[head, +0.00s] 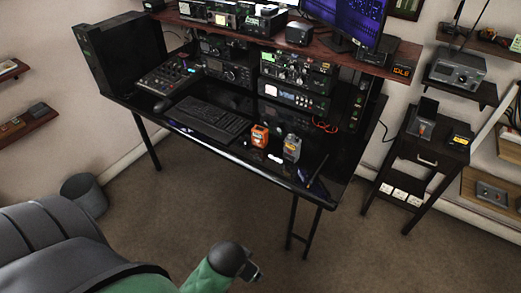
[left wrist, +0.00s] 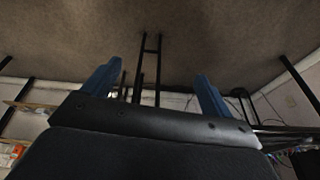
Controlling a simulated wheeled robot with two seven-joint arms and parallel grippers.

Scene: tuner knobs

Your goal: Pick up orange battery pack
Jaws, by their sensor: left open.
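The orange battery pack (head: 260,135) stands upright near the front edge of the black desk (head: 272,172), right of the keyboard. A similar grey pack (head: 292,147) stands just right of it, with small white items between them. My left gripper (head: 252,270) is low in front of the desk, over the carpet, well apart from the orange pack. In the left wrist view its two blue fingers (left wrist: 155,75) are spread with nothing between them. The orange pack cannot be made out in that view. My right gripper does not show.
A keyboard (head: 207,119), mouse (head: 162,105) and mixer (head: 169,78) occupy the desk's left part. Radios (head: 297,70) stack at the back beneath a shelf. A dark tablet-like item (head: 318,187) lies at the right end. A side table (head: 430,150) stands right. Carpet before the desk is clear.

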